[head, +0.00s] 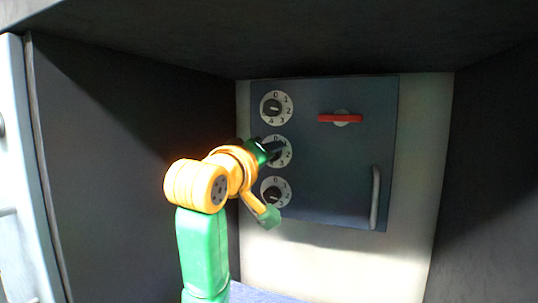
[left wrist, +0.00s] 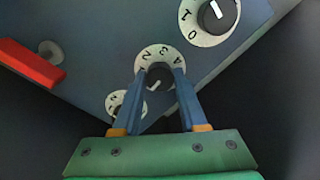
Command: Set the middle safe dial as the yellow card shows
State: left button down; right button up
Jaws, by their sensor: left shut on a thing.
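A dark blue safe door (head: 330,165) carries a column of three round white dials with black knobs and digits. My left gripper (head: 274,150) reaches the middle dial (head: 286,153) from the left. In the left wrist view my gripper's two fingers (left wrist: 166,88) are closed on the black knob of that dial (left wrist: 161,56). Its digits 2, 3 and 4 show there; a pale mark on the knob points down-left in the picture, and the digit beside it is hidden. No yellow card is in view.
The top dial (head: 286,104) and bottom dial (head: 284,187) sit close above and below. A red handle (head: 340,118) and an upright grey bar handle (head: 375,197) are on the door's right. Dark side walls and an overhang enclose the recess.

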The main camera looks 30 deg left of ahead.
pick_arm(q)
jog(key=shift+c, duration=2.2)
grip_release()
jog(key=b+v, duration=0.5)
jog(key=v, duration=0.2)
jog(key=shift+a, duration=0.1)
